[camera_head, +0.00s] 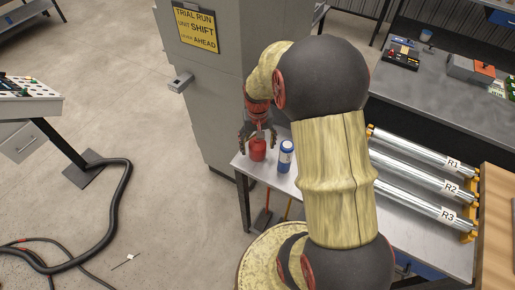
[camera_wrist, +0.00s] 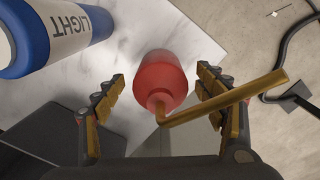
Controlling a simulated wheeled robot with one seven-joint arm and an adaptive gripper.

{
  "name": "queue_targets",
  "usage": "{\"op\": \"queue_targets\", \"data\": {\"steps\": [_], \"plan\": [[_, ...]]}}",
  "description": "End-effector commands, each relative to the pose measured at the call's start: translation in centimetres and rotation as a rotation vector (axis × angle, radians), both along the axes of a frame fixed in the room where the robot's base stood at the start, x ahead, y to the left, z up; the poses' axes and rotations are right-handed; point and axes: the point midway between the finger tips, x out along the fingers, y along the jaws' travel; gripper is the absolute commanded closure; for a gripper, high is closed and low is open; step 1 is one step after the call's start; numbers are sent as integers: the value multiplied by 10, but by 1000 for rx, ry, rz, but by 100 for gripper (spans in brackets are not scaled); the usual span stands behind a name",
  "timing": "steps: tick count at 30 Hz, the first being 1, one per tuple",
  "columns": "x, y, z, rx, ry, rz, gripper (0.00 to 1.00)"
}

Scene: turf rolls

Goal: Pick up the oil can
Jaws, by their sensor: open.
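The oil can (camera_head: 258,151) is red and stands near the left corner of the white-topped table (camera_head: 384,217). In the wrist view the red can (camera_wrist: 160,75) lies between my two fingers, with its brass spout (camera_wrist: 225,98) reaching right, across the right finger. My gripper (camera_head: 258,136) is right above the can, pointing down, with its fingers spread on both sides. In the wrist view my gripper (camera_wrist: 164,103) is open, with a gap visible between the left finger and the can. I cannot tell whether the spout touches the right finger.
A blue and white bottle (camera_head: 286,156) labelled LIGHT stands close beside the can, also at upper left in the wrist view (camera_wrist: 55,35). Steel rollers (camera_head: 424,173) lie farther right. A grey cabinet (camera_head: 222,90) stands behind the table's corner.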

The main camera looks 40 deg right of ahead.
Motion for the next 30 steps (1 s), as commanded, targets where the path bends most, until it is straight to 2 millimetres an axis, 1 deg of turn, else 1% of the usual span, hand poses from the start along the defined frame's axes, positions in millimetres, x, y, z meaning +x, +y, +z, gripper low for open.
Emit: {"op": "queue_targets", "data": {"steps": [1, 4, 11, 30], "plan": [[0, 0, -10, 1, 1, 0, 29], [0, 0, -20, 1, 1, 0, 29], [0, 0, -21, -1, -1, 0, 29], [0, 0, -21, -1, -1, 0, 64]]}}
